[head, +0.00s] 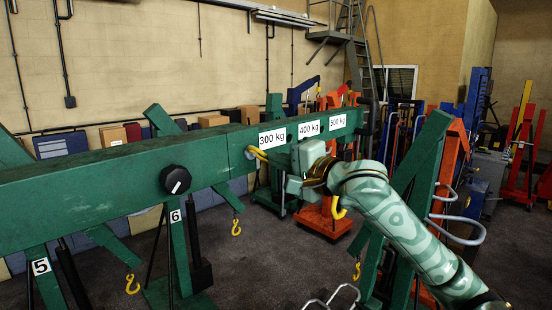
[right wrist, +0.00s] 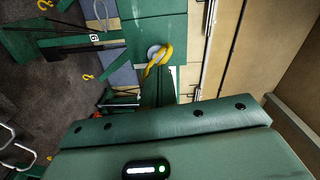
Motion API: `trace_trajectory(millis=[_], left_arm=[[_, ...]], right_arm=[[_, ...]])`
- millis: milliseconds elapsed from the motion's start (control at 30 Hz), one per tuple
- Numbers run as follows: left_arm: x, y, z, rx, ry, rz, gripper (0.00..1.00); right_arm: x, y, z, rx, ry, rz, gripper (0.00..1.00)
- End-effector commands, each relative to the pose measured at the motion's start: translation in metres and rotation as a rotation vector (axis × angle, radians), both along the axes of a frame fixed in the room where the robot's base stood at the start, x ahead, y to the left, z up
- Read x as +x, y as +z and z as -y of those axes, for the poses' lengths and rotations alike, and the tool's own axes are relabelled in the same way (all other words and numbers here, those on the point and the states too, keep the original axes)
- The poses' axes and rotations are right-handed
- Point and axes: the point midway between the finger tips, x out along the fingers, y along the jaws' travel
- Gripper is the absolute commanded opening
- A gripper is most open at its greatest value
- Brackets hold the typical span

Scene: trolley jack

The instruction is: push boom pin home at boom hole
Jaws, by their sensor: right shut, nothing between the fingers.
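The green boom (head: 100,178) runs across the head view, with 300, 400 and 500 kg labels along it. The boom pin's yellow handle (head: 257,153) shows at the boom face below the 300 kg label. In the right wrist view the yellow loop (right wrist: 163,58) lies beside a round grey end, against the green boom (right wrist: 158,30). How deep the pin sits cannot be told. My right gripper (head: 293,184) is shut and empty, just right of the pin in the head view. Its fingertips are hard to make out. The boom hole is hidden. My left gripper is out of view.
A black knob (head: 175,180) sticks out of the boom at the left. Yellow hooks (head: 236,228) hang beneath the boom. Green and orange crane frames (head: 325,215) crowd the right and back. Bare floor shows below the boom.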

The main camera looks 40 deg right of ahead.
Motion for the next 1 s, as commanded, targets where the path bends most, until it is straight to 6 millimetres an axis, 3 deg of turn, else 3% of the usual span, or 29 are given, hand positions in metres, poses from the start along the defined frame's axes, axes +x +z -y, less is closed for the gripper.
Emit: trace_trajectory(millis=[367, 467, 733, 800, 1000], left_arm=[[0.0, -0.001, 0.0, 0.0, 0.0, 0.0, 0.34], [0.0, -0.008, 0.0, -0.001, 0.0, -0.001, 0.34], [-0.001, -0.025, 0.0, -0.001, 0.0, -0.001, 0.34], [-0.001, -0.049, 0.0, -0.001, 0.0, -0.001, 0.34], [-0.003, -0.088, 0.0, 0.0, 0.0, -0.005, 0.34]], right_arm=[[-0.023, -0.001, 0.002, -0.001, -0.001, 0.0, 0.0], [-0.038, -0.003, 0.004, -0.003, -0.001, -0.001, 0.0], [-0.099, -0.004, 0.008, -0.002, -0.001, -0.002, 0.0], [-0.107, -0.009, 0.011, -0.007, -0.003, 0.003, 0.0], [-0.137, -0.008, 0.012, -0.004, -0.002, 0.004, 0.0]])
